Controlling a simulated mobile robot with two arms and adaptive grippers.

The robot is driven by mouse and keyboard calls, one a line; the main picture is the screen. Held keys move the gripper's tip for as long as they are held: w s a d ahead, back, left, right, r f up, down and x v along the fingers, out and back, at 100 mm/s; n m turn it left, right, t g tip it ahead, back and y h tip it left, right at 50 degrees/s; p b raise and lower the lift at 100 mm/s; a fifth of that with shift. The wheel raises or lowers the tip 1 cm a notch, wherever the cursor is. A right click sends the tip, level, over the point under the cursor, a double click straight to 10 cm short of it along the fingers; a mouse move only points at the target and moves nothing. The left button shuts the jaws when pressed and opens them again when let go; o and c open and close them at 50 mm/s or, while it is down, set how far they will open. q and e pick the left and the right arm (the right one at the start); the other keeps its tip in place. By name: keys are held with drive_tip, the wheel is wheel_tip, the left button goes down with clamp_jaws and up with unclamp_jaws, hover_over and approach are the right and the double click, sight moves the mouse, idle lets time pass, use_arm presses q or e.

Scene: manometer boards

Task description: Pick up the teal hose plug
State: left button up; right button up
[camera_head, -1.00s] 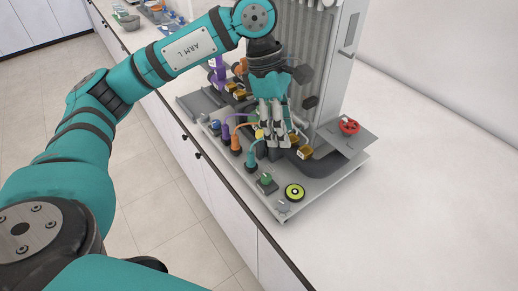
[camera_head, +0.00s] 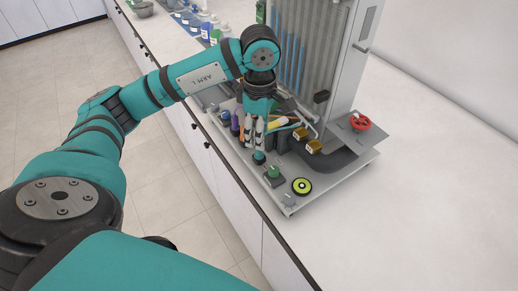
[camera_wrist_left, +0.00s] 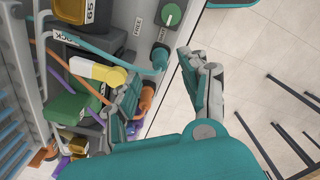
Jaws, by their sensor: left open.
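The teal hose plug (camera_head: 259,157) sits at the front edge of the manometer board's grey base (camera_head: 284,196), in the row of coloured plugs. In the left wrist view the teal plug (camera_wrist_left: 160,57) ends a teal hose (camera_wrist_left: 105,50) and appears seated in the base. My left gripper (camera_head: 256,145) is just above it in the head view, fingers pointing down. In the left wrist view the open fingers of my left gripper (camera_wrist_left: 160,70) stand on either side of the plug's line, with a visible gap and nothing held. My right gripper is in no view.
An orange plug (camera_wrist_left: 146,98) and a yellow-white part (camera_wrist_left: 97,71) lie close to the left finger. A green knob (camera_head: 273,171) and a yellow-green round dial (camera_head: 301,186) are nearby. A red valve wheel (camera_head: 360,121) stands further right. The counter at right is clear.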

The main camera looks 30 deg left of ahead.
sight(259, 152)
use_arm(q)
drive_tip(key=shift+f+p, duration=0.45)
drive_tip(key=shift+f, duration=0.15)
wheel_tip(259, 152, down, 4)
drive_tip(key=shift+r+p, duration=0.2)
drive_tip(key=shift+p, duration=0.6)
drive_tip(key=shift+f, duration=0.35)
clamp_jaws()
